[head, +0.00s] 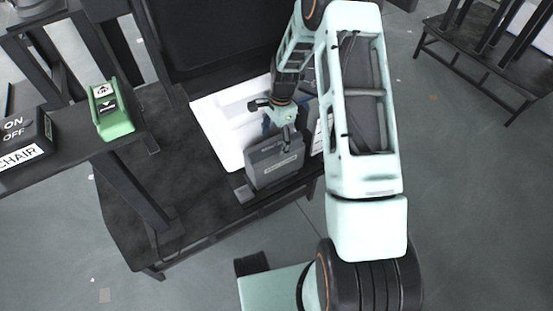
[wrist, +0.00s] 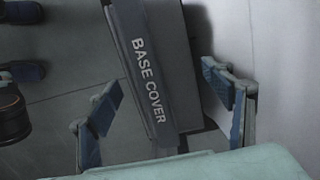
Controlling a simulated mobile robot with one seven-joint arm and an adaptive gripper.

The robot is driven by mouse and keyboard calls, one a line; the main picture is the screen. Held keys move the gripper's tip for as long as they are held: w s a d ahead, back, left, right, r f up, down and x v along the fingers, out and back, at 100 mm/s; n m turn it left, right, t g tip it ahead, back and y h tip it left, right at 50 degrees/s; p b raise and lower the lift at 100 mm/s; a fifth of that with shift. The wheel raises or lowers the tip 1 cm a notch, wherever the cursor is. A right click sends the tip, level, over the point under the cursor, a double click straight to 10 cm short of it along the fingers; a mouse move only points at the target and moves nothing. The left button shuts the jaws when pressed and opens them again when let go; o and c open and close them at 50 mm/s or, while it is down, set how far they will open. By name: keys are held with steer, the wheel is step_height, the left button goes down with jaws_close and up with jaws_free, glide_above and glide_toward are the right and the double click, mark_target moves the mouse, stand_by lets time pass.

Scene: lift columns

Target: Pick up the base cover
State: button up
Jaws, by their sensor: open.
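The base cover (head: 275,168) is a dark grey box-like part with a pale label. It stands near the front edge of the dark bench, beside a white panel, in the head view. In the wrist view the base cover (wrist: 146,65) shows its narrow face reading "BASE COVER", slightly tilted in the picture. My gripper (wrist: 162,88) is open, with one blue-padded finger on each side of the cover and visible gaps. In the head view my gripper (head: 286,130) is over the cover's top and partly hides it.
The white panel (head: 222,128) lies on the dark bench (head: 165,180). On a raised shelf at left are a green box (head: 112,114) and a black ON/OFF chair control (head: 24,138). Another dark bench (head: 480,72) stands at upper right. Open grey floor lies to the right.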

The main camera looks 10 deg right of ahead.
steer(key=shift+a+f, duration=0.1)
steer(key=shift+f, duration=0.7)
steer(key=c, duration=1)
steer(key=shift+r, duration=0.1)
steer(key=shift+c, duration=0.2)
